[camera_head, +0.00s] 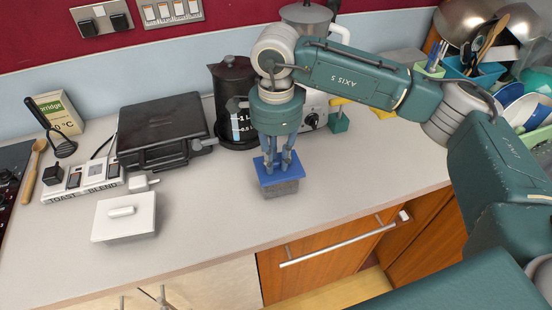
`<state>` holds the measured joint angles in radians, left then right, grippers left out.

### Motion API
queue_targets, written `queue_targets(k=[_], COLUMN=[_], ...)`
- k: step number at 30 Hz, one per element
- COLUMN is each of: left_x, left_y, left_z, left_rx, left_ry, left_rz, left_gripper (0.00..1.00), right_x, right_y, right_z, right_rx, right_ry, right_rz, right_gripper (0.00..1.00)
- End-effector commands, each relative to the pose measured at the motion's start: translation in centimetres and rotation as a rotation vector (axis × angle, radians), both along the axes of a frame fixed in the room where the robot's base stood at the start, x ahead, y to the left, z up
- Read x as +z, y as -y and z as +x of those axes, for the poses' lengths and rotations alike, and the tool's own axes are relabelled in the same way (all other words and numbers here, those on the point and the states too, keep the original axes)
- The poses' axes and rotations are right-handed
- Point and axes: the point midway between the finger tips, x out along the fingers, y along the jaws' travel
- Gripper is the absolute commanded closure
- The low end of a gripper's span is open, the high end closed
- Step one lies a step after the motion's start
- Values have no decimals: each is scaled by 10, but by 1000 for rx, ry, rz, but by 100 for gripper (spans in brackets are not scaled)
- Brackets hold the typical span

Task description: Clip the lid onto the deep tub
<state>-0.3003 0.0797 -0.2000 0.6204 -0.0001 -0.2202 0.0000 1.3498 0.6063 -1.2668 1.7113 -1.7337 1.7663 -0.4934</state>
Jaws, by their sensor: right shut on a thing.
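The blue lid (268,179) is in the fingers of my right gripper (278,166), which points straight down and is shut on it. Directly under the lid is a small grey tub (281,190), standing on the counter near its front edge. The lid covers the tub's top from this angle. I cannot tell whether it is clipped down, only resting, or slightly above the rim. My left gripper is not in view.
A white lidded tub (124,231) stands at the left front. A dark grill (160,122), a black kettle (232,80) and a toaster-like box stand behind. A crowded dish rack is at the right. The counter (205,215) is clear around the tub.

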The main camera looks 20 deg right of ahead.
Motion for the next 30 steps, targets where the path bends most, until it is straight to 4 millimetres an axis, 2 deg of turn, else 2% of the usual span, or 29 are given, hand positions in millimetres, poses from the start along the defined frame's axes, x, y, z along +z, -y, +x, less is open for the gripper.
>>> queue_targets(k=[30], left_x=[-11], left_y=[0], left_z=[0], left_rx=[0], left_ry=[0], left_rz=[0], left_gripper=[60], right_x=[-12], right_y=[0], right_z=[0], right_rx=[0], right_ry=[0], right_rz=[0], right_gripper=[98])
